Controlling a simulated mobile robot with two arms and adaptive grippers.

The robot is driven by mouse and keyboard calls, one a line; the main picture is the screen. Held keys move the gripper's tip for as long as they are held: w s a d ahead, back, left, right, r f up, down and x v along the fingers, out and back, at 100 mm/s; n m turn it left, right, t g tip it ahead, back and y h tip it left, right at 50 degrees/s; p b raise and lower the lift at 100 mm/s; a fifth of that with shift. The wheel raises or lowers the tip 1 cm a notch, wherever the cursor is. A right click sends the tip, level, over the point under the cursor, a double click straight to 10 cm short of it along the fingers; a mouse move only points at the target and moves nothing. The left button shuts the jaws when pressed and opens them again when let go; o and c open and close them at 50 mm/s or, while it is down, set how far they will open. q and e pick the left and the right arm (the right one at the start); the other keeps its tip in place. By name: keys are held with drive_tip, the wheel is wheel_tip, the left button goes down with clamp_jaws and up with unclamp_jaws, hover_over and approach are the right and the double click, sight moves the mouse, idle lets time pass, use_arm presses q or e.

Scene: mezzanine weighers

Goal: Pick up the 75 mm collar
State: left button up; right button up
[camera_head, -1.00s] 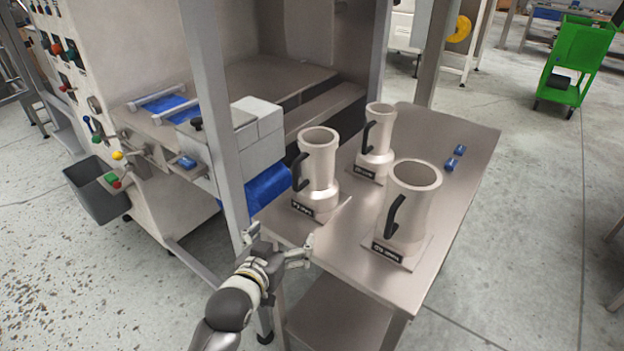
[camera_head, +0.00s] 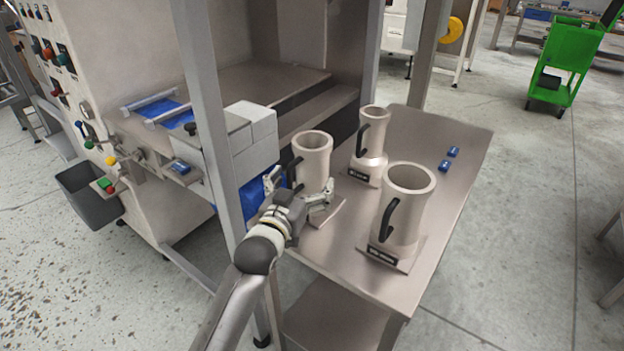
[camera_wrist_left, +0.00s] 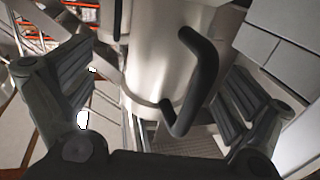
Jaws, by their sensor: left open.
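Three pale metal collars with black side handles stand upright on small label plates on a steel table: a left one (camera_head: 314,158), a back one (camera_head: 372,140) and a large front one (camera_head: 407,210). The labels are too small to read surely, so I cannot tell which is the 75 mm one. My left gripper (camera_head: 299,186) is open at the near side of the left collar and hides its lower part. In the left wrist view, a collar body (camera_wrist_left: 150,60) and its black handle (camera_wrist_left: 203,75) show between the spread fingers, with nothing gripped. My right gripper is not in view.
A metal frame post (camera_head: 205,110) and a grey block (camera_head: 250,130) stand close left of my left arm. The table's right side is mostly clear.

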sight(306, 175)
use_arm(q)
drive_tip(key=shift+p+x, duration=0.4)
drive_tip(key=shift+x, duration=1.95)
drive_tip(key=shift+a, duration=0.2)
drive_tip(key=c, duration=1.3)
drive_tip(key=shift+r, duration=0.1)
drive_tip(key=shift+c, duration=0.8)
